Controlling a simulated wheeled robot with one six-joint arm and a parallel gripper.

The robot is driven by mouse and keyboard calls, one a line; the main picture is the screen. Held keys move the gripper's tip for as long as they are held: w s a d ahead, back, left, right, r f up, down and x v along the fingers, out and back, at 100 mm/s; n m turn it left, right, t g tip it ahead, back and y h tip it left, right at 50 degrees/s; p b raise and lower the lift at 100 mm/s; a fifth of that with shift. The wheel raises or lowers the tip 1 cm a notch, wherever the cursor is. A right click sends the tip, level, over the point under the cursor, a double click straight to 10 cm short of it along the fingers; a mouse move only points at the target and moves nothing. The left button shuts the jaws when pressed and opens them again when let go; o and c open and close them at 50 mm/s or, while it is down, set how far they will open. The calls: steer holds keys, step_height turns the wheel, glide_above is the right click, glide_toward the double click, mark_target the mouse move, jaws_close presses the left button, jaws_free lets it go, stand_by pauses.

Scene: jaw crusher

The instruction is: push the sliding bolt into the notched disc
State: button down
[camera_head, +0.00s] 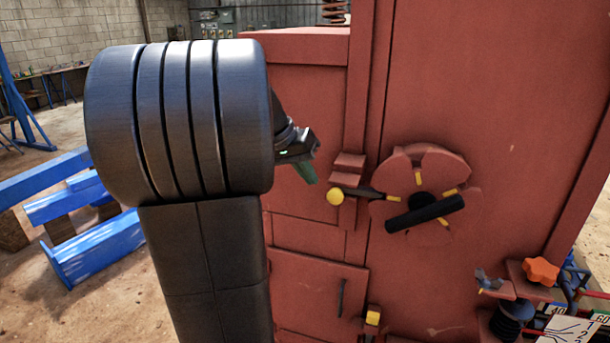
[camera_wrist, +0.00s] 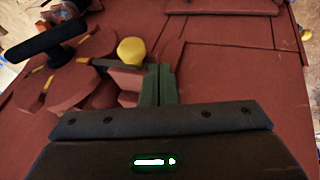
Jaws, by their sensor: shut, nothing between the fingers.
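The sliding bolt (camera_head: 361,192) is a dark rod with a yellow ball knob (camera_head: 335,197) at its left end. It lies level on the red machine face, and its right end reaches the left edge of the notched disc (camera_head: 424,172). The disc is red with yellow-marked notches and a black bar handle (camera_head: 425,213) across it. In the wrist view the yellow knob (camera_wrist: 131,50) shows just left of my gripper (camera_wrist: 158,72). My gripper's green fingers are shut and empty. In the head view they are left of and above the knob, apart from it.
A red block bracket (camera_head: 348,167) sits just above the bolt. Below are a small door with a dark handle (camera_head: 342,298) and another yellow knob (camera_head: 373,318). An orange star knob (camera_head: 541,272) stands at lower right. Blue beams (camera_head: 60,205) lie on the floor at left.

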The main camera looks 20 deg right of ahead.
steer(key=b+v, duration=0.1)
steer(key=v, duration=0.9)
steer(key=shift+w+a, duration=0.3)
steer(key=shift+a, duration=0.1)
steer(key=shift+r, duration=0.1)
